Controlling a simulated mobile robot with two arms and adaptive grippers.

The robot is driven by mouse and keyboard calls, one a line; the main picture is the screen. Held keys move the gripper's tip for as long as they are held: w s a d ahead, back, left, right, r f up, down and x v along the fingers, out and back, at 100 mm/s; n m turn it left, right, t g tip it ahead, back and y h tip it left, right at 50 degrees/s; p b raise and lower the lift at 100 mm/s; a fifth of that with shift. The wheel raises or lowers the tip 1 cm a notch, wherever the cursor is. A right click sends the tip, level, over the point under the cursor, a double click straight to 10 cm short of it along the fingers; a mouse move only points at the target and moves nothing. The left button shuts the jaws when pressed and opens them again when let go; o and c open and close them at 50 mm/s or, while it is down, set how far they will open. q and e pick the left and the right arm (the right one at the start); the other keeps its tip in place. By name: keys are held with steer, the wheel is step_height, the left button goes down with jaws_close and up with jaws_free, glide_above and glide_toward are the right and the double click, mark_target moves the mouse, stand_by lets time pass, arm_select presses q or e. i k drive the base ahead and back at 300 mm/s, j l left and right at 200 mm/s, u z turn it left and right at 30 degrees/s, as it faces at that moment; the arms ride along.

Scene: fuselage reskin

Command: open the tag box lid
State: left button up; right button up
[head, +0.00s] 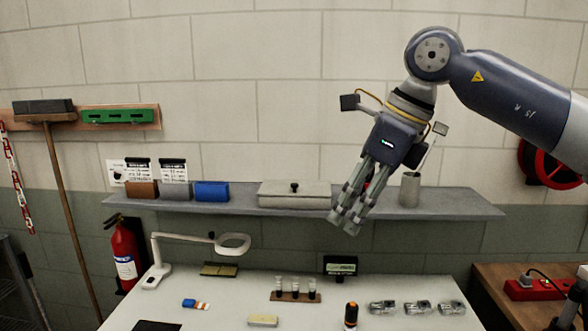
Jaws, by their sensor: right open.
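A long pale grey box (280,203) with a lid and a small dark knob (294,187) on top sits on the wall shelf; I take it for the tag box. Its lid lies flat and looks closed. My right gripper (346,219) points down and to the left, in front of the shelf near the box's right end. Its fingers are open, and I see nothing held between them. They hide part of the shelf and perhaps the box's right edge. I cannot tell the gap in depth between fingers and box. My left gripper is not in view.
On the shelf (460,207), brown, grey and blue boxes (212,191) stand left and a grey cup (410,189) stands right of my gripper. Below, the white table (230,310) holds a magnifier lamp (233,244), a vial rack (295,295) and several clear parts.

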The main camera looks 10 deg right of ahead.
mark_target(270, 187)
steer(key=i, duration=1.3)
